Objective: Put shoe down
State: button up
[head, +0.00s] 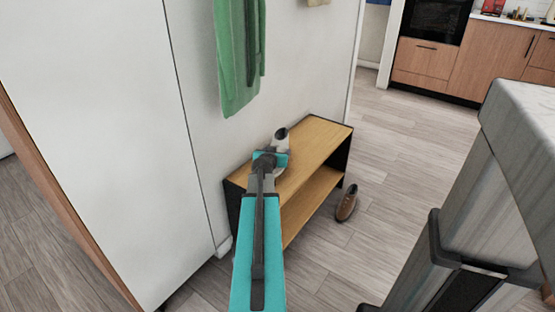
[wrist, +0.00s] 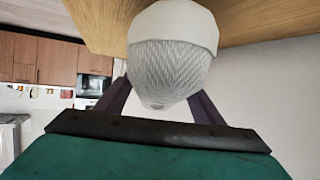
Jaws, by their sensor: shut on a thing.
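A white and grey shoe (head: 281,136) with a dark opening shows just past my gripper (head: 270,156), over the wooden top of a small bench (head: 320,136). In the wrist view the shoe (wrist: 172,60) fills the middle, its rounded grey end between the two dark fingers. My gripper is shut on it. The bench's wooden surface (wrist: 258,22) lies right behind the shoe there; I cannot tell whether the shoe touches it. My gripper hides part of the shoe in the head view.
A brown shoe (head: 347,203) lies on the floor beside the bench's right end. The bench has a lower shelf (head: 312,197). A green garment (head: 238,60) hangs on the wall above. A grey counter (head: 520,120) stands at the right. The bench top's right part is clear.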

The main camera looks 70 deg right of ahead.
jog(key=shift+f+b, duration=0.8)
jog(key=shift+f, duration=0.9)
jog(key=o, duration=1.2)
jog(key=shift+f, duration=0.1)
jog(key=shift+o, duration=0.2)
jog(key=shift+a, duration=0.15)
jog(key=shift+p+v, duration=0.3)
jog(key=shift+v, duration=4.1)
jog(key=shift+s+a+r+p, duration=0.15)
jog(key=shift+r+p, duration=0.2)
jog(key=shift+p, duration=0.65)
